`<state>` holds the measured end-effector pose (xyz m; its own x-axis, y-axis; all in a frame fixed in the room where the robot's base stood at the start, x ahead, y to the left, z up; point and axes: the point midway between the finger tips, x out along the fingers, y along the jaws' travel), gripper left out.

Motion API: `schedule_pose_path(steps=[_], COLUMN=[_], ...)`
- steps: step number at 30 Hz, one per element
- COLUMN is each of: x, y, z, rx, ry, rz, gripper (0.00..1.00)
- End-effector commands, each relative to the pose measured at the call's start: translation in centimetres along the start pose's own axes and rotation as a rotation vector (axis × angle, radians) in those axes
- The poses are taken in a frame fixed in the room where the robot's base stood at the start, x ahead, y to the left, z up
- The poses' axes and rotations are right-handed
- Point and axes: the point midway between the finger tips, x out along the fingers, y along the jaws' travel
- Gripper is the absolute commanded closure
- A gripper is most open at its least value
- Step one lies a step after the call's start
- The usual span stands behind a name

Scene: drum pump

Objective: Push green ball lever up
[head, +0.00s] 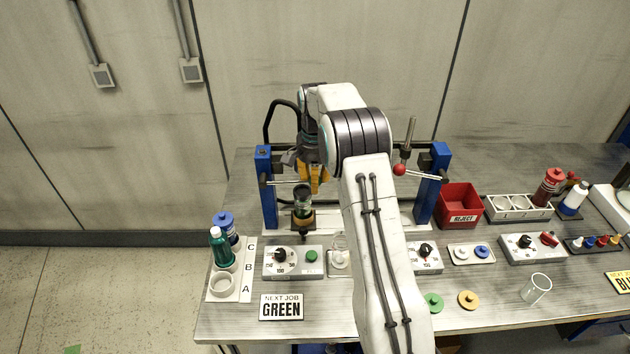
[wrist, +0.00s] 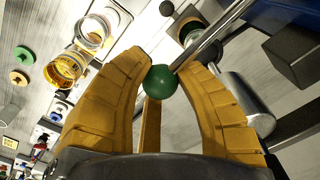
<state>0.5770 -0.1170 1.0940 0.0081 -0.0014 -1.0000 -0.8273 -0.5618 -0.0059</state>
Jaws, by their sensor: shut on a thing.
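The green ball (wrist: 165,92) sits at the end of a metal lever rod (wrist: 210,45) that runs to the upper right in the wrist view. My gripper (head: 314,181) has yellow fingers and is at the left side of the blue-posted pump frame (head: 265,187). In the wrist view its two fingers are on either side of the green ball and shut on it. In the head view the ball is hidden by my gripper and arm.
A red ball lever (head: 399,169) is on the frame's right side. Control boxes with dials (head: 292,262) line the bench front. Bottles stand in a rack (head: 245,283) at left. A red reject bin (head: 460,204) is at right, and an empty glass (head: 536,289) stands at front right.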

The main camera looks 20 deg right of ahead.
Motion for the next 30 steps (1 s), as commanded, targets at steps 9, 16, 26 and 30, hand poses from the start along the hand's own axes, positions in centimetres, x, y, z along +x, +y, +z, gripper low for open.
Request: schedule_pose_path(steps=[9,16,26,30], x=[-3.4,-3.5,-3.4,-3.4], y=[-0.6,-0.6,-0.5,-0.5], z=[0.4,0.5,0.4,0.4], rx=[-0.004,-0.005,-0.003,-0.002], ry=[-0.001,-0.001,-0.001,-0.001], rz=[0.0,0.0,0.001,0.001], gripper=[1.0,1.0,0.43,0.43])
